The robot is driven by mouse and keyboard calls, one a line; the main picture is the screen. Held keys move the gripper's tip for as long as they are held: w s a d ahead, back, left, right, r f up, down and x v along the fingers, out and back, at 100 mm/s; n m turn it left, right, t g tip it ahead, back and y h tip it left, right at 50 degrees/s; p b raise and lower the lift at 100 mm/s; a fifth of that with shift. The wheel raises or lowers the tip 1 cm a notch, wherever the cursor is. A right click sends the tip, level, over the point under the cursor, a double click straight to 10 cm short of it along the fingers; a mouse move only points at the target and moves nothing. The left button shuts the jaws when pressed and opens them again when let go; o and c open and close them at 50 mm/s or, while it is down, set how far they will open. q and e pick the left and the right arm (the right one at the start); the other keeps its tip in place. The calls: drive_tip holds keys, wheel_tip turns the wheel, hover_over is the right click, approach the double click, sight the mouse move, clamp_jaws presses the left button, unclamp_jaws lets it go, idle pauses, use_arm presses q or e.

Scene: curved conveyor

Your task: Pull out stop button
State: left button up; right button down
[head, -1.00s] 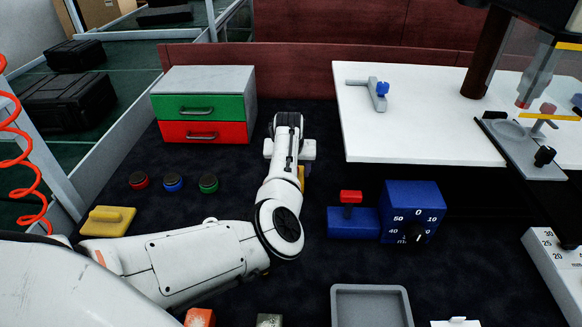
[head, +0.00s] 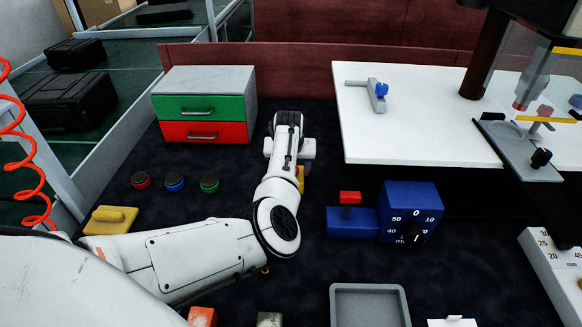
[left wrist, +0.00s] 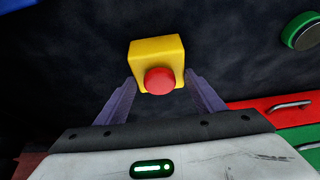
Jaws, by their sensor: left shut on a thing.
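The stop button is a round red cap (left wrist: 160,80) on a yellow box (left wrist: 156,50), seen in the middle of the left wrist view. My left gripper (left wrist: 161,77) has one finger on each side of the red cap and is shut on it. The yellow box still stands behind the cap, and the exact contact is hard to see. In the head view my own left arm hides most of the button, with only a bit of yellow (head: 301,178) showing beside it. My right gripper is not in view.
A green-and-red drawer unit (head: 205,105) stands behind. Red, blue and green push buttons (head: 174,182) lie left of my arm, near a yellow block (head: 110,219). A grey tray (head: 370,290) is in front.

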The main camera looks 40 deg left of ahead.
use_arm(q)
drive_tip(key=shift+w+a+r+t, duration=0.15)
drive_tip(key=shift+w+a+r, duration=0.05)
drive_tip(key=shift+r, duration=0.5)
drive_tip(key=shift+w+a+r+t, duration=0.15)
drive_tip(key=shift+w+a+r, duration=0.05)
drive_tip(key=shift+r, duration=0.45)
drive_tip(key=o, duration=1.2)
drive_tip(key=shift+s+d+r, duration=0.15)
drive_tip(key=shift+s+r, duration=0.05)
drive_tip(key=shift+s, duration=0.05)
drive_tip(key=o, duration=0.3)
drive_tip(key=shift+s, duration=0.1)
drive_tip(key=shift+o, duration=0.2)
drive_tip(key=shift+f, duration=0.35)
drive_tip(key=shift+d+r, duration=0.2)
drive_tip(key=shift+r, duration=3.25)
